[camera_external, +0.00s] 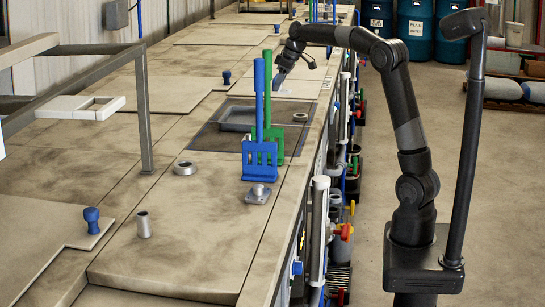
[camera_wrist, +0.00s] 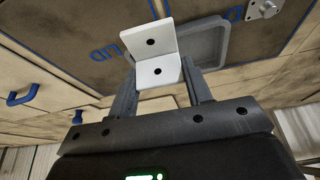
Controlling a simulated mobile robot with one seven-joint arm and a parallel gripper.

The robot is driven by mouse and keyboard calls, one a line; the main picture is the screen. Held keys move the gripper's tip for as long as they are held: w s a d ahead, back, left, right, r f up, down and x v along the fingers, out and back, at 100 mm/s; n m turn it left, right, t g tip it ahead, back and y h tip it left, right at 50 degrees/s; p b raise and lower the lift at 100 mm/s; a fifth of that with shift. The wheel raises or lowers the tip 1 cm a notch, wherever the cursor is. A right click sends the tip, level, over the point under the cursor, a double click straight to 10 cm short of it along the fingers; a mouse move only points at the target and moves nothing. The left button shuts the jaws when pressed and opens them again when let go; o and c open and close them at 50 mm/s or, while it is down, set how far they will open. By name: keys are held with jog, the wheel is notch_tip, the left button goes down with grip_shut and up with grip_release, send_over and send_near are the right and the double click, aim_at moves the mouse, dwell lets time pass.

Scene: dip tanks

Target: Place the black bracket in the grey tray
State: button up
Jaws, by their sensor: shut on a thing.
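My gripper (camera_wrist: 160,76) is shut on a bracket (camera_wrist: 150,41), which shows between its two fingers in the wrist view. This bracket is white or light grey, L-shaped, with a hole in each face; I see no black bracket. The grey tray (camera_wrist: 218,36) lies beyond and below the bracket in the wrist view, partly hidden by it. In the external view my gripper (camera_external: 281,77) points down over the bench, behind the blue and green racks. The grey tray (camera_external: 228,126) sits there on a dark panel, partly hidden by the racks.
A metal ring (camera_external: 185,168) and a flanged fitting (camera_external: 258,193) are nearby. A metal frame (camera_external: 145,110) rises at left. The near bench top is mostly clear.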

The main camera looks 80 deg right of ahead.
aim_at(244, 119)
jog(key=shift+n, duration=0.3)
jog(key=w+a+f, duration=0.1)
jog(key=w+f, duration=0.1)
jog(key=w, duration=0.2)
jog(key=w+a+f, duration=0.2)
jog(key=w+f, duration=0.1)
jog(key=w, duration=0.1)
jog(key=w+a+f, duration=0.2)
jog(key=w, duration=0.2)
jog(key=shift+f, duration=2.2)
jog(key=shift+f, duration=0.1)
jog(key=o, duration=1.1)
